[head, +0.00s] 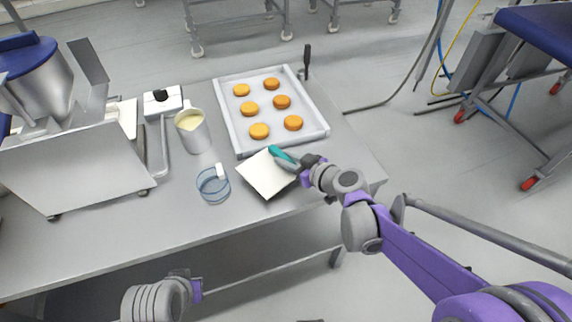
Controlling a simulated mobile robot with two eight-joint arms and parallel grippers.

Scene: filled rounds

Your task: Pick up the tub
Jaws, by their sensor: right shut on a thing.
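A clear bluish round tub (211,188) stands upright on the steel table near its front edge, with a small white piece at its rim. My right gripper (287,160) is to the right of the tub and apart from it. It is shut on a teal handle-like thing (277,152) lying along the edge of a pale square piece (264,175); whether the two are one object I cannot tell. My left gripper (192,286) is low at the front, below the table edge, and its fingers do not show clearly.
A white tray (236,127) with several orange-brown rounds lies behind the pale square. A jug (193,133) of cream-coloured stuff stands behind the tub. A steel machine (75,165) fills the left. The table (150,215) is clear in front and left of the tub.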

